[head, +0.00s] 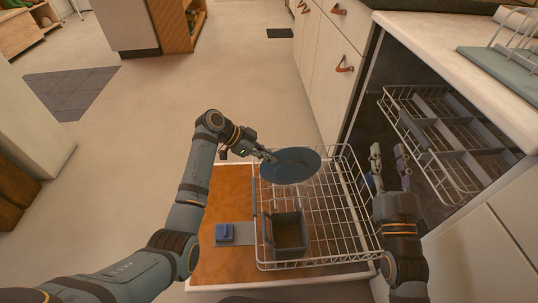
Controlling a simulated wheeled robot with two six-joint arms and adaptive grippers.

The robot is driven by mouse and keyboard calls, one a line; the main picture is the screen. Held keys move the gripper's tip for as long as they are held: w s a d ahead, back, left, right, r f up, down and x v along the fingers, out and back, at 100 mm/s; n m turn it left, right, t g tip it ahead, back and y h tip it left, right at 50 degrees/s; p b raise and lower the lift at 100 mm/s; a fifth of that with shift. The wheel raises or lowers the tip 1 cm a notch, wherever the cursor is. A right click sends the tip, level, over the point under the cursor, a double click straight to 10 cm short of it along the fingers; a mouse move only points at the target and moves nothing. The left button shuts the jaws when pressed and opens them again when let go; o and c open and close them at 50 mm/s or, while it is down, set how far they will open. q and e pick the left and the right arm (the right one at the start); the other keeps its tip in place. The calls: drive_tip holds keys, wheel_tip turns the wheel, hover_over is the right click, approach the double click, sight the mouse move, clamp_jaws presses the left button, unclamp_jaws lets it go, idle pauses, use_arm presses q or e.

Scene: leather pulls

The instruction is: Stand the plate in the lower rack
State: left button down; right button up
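The dark blue plate (298,163) is held above the back left part of the lower rack. My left gripper (268,156) is shut on its left rim, and the plate looks tilted rather than upright. The lower rack (347,238) is a white wire rack over the open dishwasher door. My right gripper (389,165) is open and empty, at the right edge of the lower rack, near the dishwasher opening.
A grey cutlery basket (289,236) stands in the rack's front left. The upper rack (432,118) shows inside the dishwasher. The rack's middle and right look empty.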

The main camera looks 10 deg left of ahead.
sight(269, 177)
use_arm(q)
drive_tip(key=shift+s+d+r+p, duration=0.1)
drive_tip(key=shift+s+r+p, duration=0.05)
drive_tip(key=shift+s+p, duration=0.15)
drive_tip(key=shift+p, duration=0.4)
idle(0.4)
drive_tip(key=shift+f+b, duration=3.2)
drive_tip(key=shift+f, duration=2.25)
